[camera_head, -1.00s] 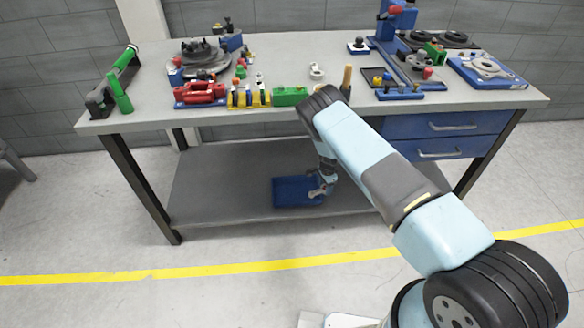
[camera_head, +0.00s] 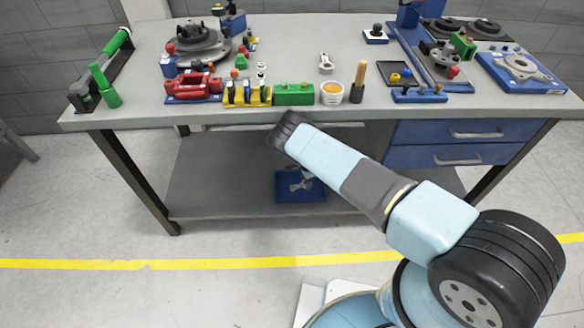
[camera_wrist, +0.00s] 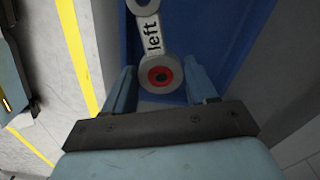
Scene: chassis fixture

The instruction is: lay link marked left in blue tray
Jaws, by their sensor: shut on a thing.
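The link marked left (camera_wrist: 149,38) is pale grey with black lettering and a red ring around a dark centre at its near end. My gripper (camera_wrist: 163,77) is shut on that near end, and the far ring points away from me. The blue tray (camera_wrist: 222,32) lies behind the link in the wrist view. In the head view the blue tray (camera_head: 302,196) sits on the lower shelf, and my gripper with the link (camera_head: 296,186) is over it. I cannot tell whether the link touches the tray floor.
The bench top (camera_head: 290,35) is above the shelf (camera_head: 225,190). It carries a red fixture (camera_head: 193,86), a green block (camera_head: 294,94), a white cup (camera_head: 332,93) and another link (camera_head: 326,63). Blue drawers (camera_head: 445,143) hang at the right. The shelf left of the tray is clear.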

